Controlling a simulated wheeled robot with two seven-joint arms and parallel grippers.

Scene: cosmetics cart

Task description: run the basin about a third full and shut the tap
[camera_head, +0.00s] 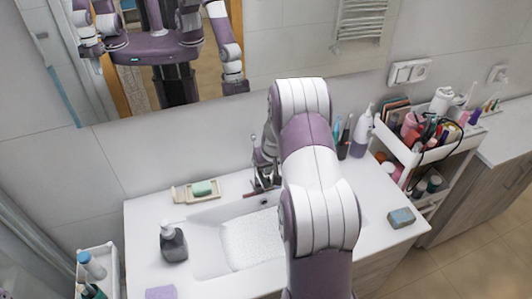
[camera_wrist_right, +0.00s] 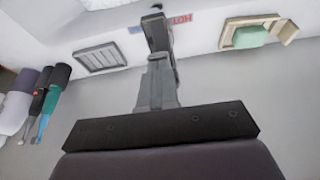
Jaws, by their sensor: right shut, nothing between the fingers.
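The basin (camera_head: 207,250) is a white sink in the counter. A pale rippled surface (camera_head: 255,240) shows inside it, looking like water; its depth is hard to judge. The metal tap (camera_head: 262,184) stands at the basin's back edge, partly hidden by my right arm. I cannot see a stream from its spout. My right gripper (camera_head: 257,150) is shut and empty at the tap; contact is unclear. In the wrist view its closed fingers (camera_wrist_right: 157,50) point to the tap area, beside a red HOT label (camera_wrist_right: 181,19) and a blue label. My left gripper is outside the head view, apart from mirror reflections.
A soap dish (camera_head: 180,195) holds green soap (camera_head: 202,188) left of the tap. A dark dispenser (camera_head: 173,243) stands left of the basin. Brushes and a bottle (camera_head: 362,132) stand right. A loaded cart (camera_head: 405,156) stands beyond.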

